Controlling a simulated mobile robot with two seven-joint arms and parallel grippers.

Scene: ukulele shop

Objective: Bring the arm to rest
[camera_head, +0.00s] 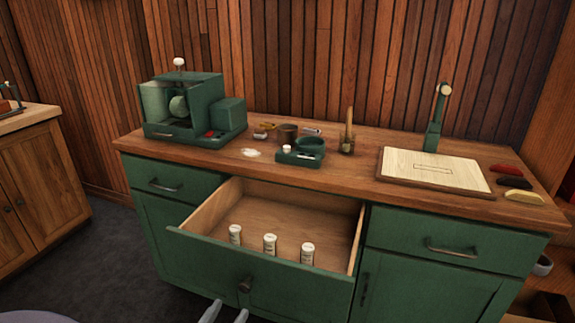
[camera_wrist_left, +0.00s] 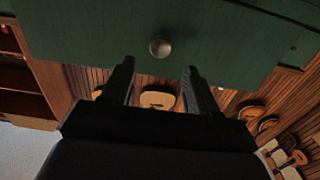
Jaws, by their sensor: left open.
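My left gripper (camera_head: 226,314) shows at the bottom edge of the head view, only its two fingertips in sight. It is open and empty, just in front of the green drawer front (camera_head: 262,278) and below its round knob (camera_head: 245,285). In the left wrist view the two dark fingers of my left gripper (camera_wrist_left: 157,80) stand apart, with the knob (camera_wrist_left: 159,47) beyond them against the green front. The fingers do not appear to touch the knob. The rest of my left arm is hidden below the head view. My right gripper is not in view.
The middle drawer stands open with three white bottles (camera_head: 270,244) inside. The wooden counter (camera_head: 345,180) above holds a green machine (camera_head: 190,105), small tools and a pale board (camera_head: 432,170). Another wooden cabinet (camera_head: 45,185) stands at the left, with dark floor between.

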